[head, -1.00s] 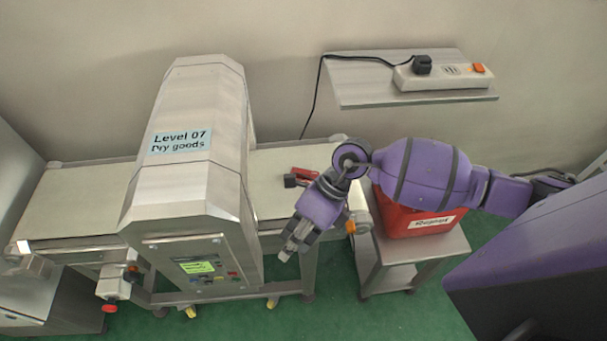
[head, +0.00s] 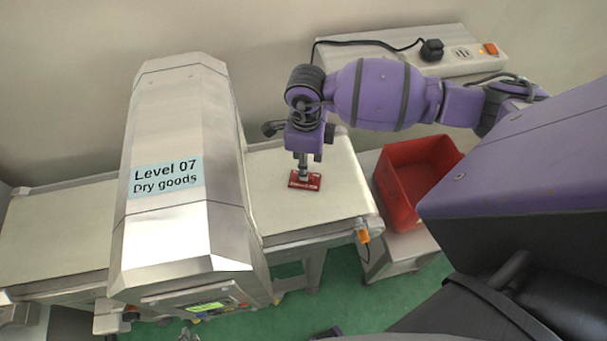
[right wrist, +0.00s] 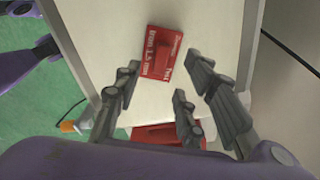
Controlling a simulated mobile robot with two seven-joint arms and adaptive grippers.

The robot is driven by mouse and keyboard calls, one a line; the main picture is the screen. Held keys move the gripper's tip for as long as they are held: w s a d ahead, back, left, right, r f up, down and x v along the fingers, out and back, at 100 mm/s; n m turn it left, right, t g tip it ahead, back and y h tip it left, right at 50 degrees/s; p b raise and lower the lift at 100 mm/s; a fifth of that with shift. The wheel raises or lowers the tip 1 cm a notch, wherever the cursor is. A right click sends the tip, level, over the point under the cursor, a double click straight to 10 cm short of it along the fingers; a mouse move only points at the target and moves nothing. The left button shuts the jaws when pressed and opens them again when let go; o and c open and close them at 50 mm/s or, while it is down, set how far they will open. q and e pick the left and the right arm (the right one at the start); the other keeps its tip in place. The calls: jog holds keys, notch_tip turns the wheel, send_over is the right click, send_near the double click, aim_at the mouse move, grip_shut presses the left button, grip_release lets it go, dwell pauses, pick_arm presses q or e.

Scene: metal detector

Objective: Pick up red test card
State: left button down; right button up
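The red test card (head: 312,183) lies flat on the right part of the conveyor belt (head: 345,190). In the right wrist view the card (right wrist: 150,62) shows white print, partly readable as "Iron" and "Test", and a raised red block in its middle. My right gripper (head: 303,172) points down over the card in the head view and partly covers it. In the right wrist view my right gripper (right wrist: 165,85) has its fingers spread with nothing between them. The card appears beyond the fingertips; I cannot tell the exact gap.
The metal detector housing (head: 170,220), labelled "Level 07 Dry goods", stands over the belt left of the card. A red bin (head: 400,215) stands right of the belt's end. A shelf with a power strip (head: 470,52) is on the wall behind. An orange-tipped sensor (head: 363,236) sits at the belt's front corner.

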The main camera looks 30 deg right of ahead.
aim_at(313, 183)
notch_tip(313, 183, down, 4)
jog(key=shift+r, duration=0.1)
jog(key=shift+w+f, duration=0.1)
jog(key=shift+f, duration=0.45)
pick_arm(q)
jog(key=shift+w+d+r, duration=0.15)
jog(key=shift+w+r, duration=0.25)
jog(key=shift+r, duration=0.05)
pick_arm(e)
jog(key=shift+c, duration=1.1)
pick_arm(q)
jog(key=shift+w+d, duration=0.15)
jog(key=shift+w, duration=0.05)
pick_arm(e)
grip_shut()
